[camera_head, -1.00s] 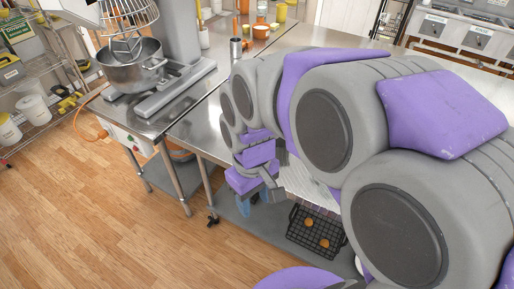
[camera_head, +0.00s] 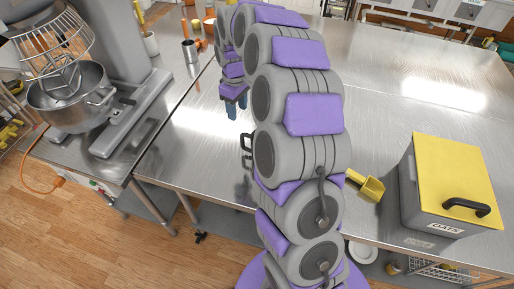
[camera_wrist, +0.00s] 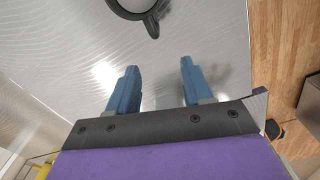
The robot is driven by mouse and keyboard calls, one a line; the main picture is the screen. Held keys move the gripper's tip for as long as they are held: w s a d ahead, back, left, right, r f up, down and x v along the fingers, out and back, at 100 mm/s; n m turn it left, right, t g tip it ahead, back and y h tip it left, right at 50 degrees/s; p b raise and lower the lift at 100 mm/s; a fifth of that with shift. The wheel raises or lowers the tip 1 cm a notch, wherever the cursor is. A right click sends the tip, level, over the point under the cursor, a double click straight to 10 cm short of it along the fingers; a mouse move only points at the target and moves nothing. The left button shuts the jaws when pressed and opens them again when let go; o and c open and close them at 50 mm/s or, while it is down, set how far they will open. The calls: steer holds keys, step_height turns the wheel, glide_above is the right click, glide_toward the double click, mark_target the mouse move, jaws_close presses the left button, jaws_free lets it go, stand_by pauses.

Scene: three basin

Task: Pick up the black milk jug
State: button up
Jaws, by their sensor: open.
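The black milk jug is mostly hidden behind my arm in the head view, where only its black handle (camera_head: 246,142) shows on the steel table. In the wrist view the jug (camera_wrist: 151,20) is at the top edge, partly cut off, with a dark rim, a pale inside and a handle pointing down toward my fingers. My gripper (camera_wrist: 158,68) is open and empty, its two blue fingers apart and clear of the jug. In the head view my gripper (camera_head: 234,108) is above the table, farther back than the handle.
A grey box with a yellow lid (camera_head: 455,178) stands on the right of the steel table (camera_head: 400,95), with a yellow scoop (camera_head: 371,187) beside it. A stand mixer (camera_head: 125,60) is at the left. The back right of the table is largely clear.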

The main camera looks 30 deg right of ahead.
steer(key=d, duration=0.2)
steer(key=b, duration=0.2)
glide_above(244, 145)
steer(key=w, duration=0.1)
step_height(244, 145, down, 14)
steer(key=f, duration=0.2)
steer(key=a+f+b, duration=0.1)
steer(key=shift+f, duration=0.35)
steer(key=shift+d, duration=0.65)
steer(key=shift+c, duration=0.4)
steer(key=shift+d, duration=0.2)
steer(key=shift+c, duration=0.7)
steer(key=c, duration=0.3)
steer(key=shift+a, duration=0.65)
jaws_close()
steer(key=shift+d, duration=0.55)
